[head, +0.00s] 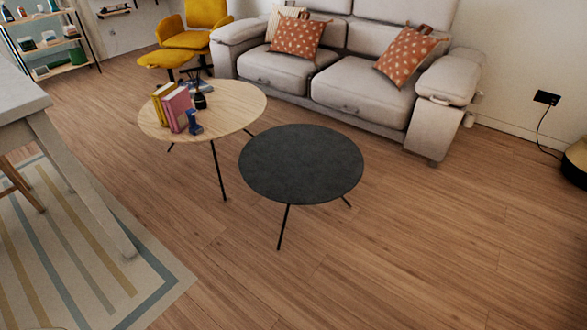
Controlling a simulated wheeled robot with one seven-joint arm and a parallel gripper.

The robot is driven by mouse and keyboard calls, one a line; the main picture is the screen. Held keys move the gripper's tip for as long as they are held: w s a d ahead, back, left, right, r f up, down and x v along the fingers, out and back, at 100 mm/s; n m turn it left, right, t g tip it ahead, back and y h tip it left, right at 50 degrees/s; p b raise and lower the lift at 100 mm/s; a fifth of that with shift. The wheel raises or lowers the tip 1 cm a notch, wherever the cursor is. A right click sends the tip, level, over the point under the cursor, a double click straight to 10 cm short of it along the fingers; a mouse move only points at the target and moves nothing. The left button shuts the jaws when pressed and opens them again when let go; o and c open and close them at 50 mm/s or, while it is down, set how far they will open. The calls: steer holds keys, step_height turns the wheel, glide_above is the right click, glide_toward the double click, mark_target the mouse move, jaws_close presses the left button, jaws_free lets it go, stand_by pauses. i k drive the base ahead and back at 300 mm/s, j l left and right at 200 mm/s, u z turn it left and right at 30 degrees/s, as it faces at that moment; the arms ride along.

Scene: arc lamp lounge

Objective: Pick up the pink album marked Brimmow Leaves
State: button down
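A pink book or album (178,108) stands upright on the round light-wood table (235,107). Its marking is too small to read. A yellow book (159,104) stands close beside it on the left. A small blue object (195,125) is at its right front. A dark vase-like object (200,98) stands just behind and to the right. My gripper does not show in the head view.
A round dark table (300,165) stands in front, its top bare. A grey sofa (375,90) is behind both tables. A white table (75,165) and striped rug (90,260) are at left. A yellow chair (205,15) is at the back. Wooden floor is clear at front right.

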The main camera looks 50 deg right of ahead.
mark_target(175, 104)
steer(key=i+l+u, duration=0.1)
steer(key=l+u, duration=0.2)
steer(key=l, duration=0.55)
steer(key=l+u, duration=0.3)
steer(key=l, duration=0.9)
steer(key=i+l+z, duration=0.1)
steer(key=i+l, duration=0.2)
steer(key=i, duration=0.15)
steer(key=i+l+z, duration=0.15)
steer(key=i, duration=0.3)
steer(key=i+l+z, duration=0.1)
steer(key=i+l, duration=0.25)
steer(key=i, duration=0.15)
